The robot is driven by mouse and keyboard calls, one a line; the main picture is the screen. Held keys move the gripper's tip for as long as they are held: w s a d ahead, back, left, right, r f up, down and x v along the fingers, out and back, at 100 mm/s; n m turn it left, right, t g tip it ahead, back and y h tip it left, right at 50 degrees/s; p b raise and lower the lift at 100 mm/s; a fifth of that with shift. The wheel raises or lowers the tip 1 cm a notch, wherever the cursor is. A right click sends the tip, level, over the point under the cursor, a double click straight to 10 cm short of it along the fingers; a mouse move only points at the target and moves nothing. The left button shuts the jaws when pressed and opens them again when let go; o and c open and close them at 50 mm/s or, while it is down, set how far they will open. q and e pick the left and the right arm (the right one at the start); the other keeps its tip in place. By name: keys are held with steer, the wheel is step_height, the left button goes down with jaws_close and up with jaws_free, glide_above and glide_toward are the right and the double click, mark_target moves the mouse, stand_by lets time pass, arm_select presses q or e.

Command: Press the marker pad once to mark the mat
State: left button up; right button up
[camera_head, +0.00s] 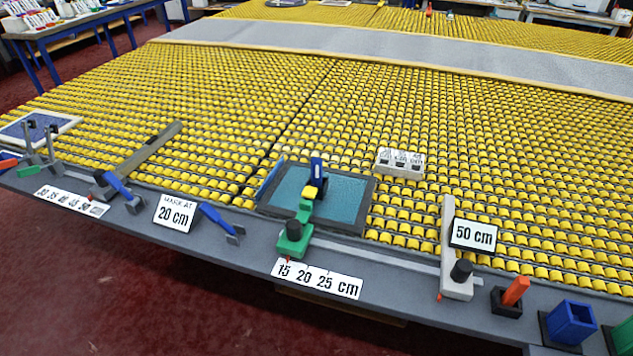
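A teal mat (342,204) in a dark grey frame lies near the table's front edge, in the middle of the view. A device reaches over it from the front: a green base (294,238) with a dark knob, a green arm, and an upright blue piece (317,170) with a yellow block (310,192). Which part is the marker pad, I cannot tell. I cannot tell whether the yellow block touches the mat, and I see no clear mark on it. Neither of my grippers is in view.
The "20 cm" sign (176,212) stands left of the mat. A "15 20 25 cm" label (317,279) lies along the front edge. A "50 cm" sign (473,235) is on a grey stop at right.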

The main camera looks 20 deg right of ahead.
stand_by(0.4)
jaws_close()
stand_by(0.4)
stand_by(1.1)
